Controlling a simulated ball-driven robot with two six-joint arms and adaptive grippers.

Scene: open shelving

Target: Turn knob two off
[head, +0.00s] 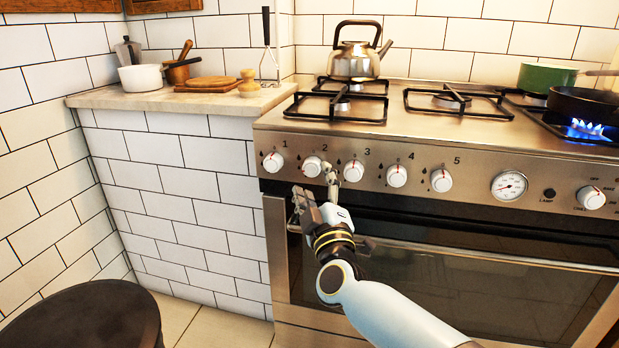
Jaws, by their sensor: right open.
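Knob two (312,166) is a white round knob beside the printed number 2 on the stove's steel front panel. Its red mark shows, but I cannot tell its exact setting. My right gripper (313,181) is open just below and in front of it, with one finger up at the knob's right edge and the other lower left. I cannot tell whether the finger touches the knob. My left gripper is not in view.
Knob one (272,162) and knob three (354,171) sit close on either side. An oven handle (470,252) runs below. A kettle (355,58) stands at the back; a blue flame (588,128) burns under a dark pan (590,103). A round dark stool (85,318) is lower left.

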